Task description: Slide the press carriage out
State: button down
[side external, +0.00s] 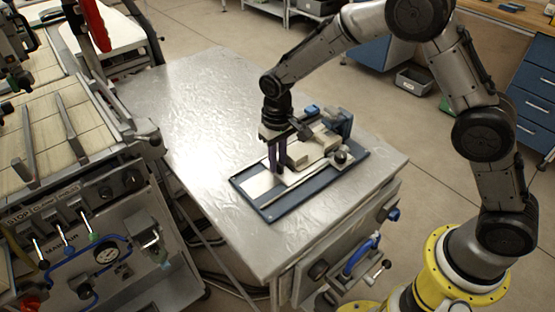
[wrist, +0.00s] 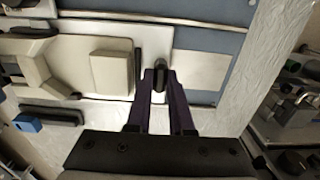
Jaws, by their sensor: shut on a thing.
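The press sits on a blue base plate (side external: 268,212) on the metal table. Its cream carriage (side external: 299,152) lies over the base, and the same cream block shows in the wrist view (wrist: 112,72) left of my fingers. A dark upright handle (wrist: 160,62) stands at the carriage's end, between my fingertips. My gripper (side external: 278,170) points down over the plate with its dark purple fingers shut on this handle. In the side view the fingers hide most of the handle. A pale flat strip (side external: 258,184) lies on the base to the left of the gripper.
Bare metal table top (side external: 195,110) lies left of and behind the press. A machine with levers and a gauge (side external: 107,252) stands at the left. Blue and dark parts (side external: 340,122) rise at the press's far right end. The table's front edge is close to the base.

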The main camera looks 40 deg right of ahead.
dwell(0.4)
jog(key=a, duration=0.7)
jog(key=shift+w+a+r, duration=0.1)
jog(key=shift+a, duration=0.2)
jog(key=c, duration=0.8)
grip_release()
notch_tip(320, 180, up, 14)
